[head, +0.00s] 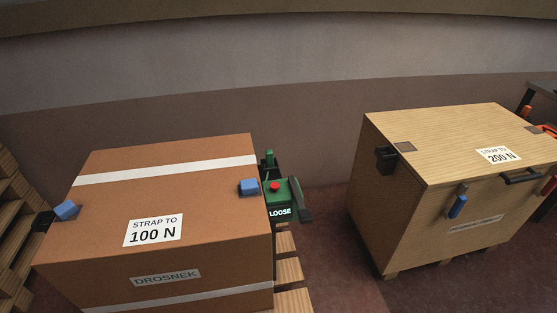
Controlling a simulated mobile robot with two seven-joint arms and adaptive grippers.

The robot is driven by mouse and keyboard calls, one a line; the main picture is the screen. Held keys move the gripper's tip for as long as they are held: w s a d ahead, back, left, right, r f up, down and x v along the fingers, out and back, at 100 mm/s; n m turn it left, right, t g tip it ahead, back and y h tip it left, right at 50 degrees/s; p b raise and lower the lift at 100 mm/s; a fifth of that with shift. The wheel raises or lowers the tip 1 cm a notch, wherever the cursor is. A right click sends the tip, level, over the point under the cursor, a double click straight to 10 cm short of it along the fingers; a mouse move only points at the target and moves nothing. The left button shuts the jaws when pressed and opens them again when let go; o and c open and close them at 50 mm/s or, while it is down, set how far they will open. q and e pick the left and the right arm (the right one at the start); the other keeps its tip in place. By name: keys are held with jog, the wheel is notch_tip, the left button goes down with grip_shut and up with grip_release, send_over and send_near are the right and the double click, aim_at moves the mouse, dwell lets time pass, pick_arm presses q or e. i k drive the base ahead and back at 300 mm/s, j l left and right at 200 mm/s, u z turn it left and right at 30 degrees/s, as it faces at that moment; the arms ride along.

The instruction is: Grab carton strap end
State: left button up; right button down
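A brown cardboard carton (105,228) with white tape fills the lower left of the head view. Its top label (153,231) reads "STRAP TO 100 N". One blue block (66,210) sits at its left top edge and another blue block (249,187) at its right top edge. A dark piece (42,221) shows beside the left block; I cannot tell whether it is a strap end. A green device (283,192) with a red button and the word "LOOSE" stands against the carton's right side. No strap lies visibly across the carton top. Neither gripper is in view.
A wooden crate (382,223) labelled "STRAP TO 200 N" stands at the right, with a black bracket (385,160) and a blue-handled lever (457,206). Orange parts (526,111) show beyond it. Pallet slats (287,271) edge the carton. Floor (328,230) is clear between carton and crate.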

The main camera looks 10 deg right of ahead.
aim_at(269, 154)
jog(key=i+l, duration=0.1)
jog(key=l, duration=0.35)
jog(key=i+l+u, duration=0.1)
jog(key=l, duration=0.4)
jog(key=i+l, duration=0.1)
jog(key=l, duration=0.35)
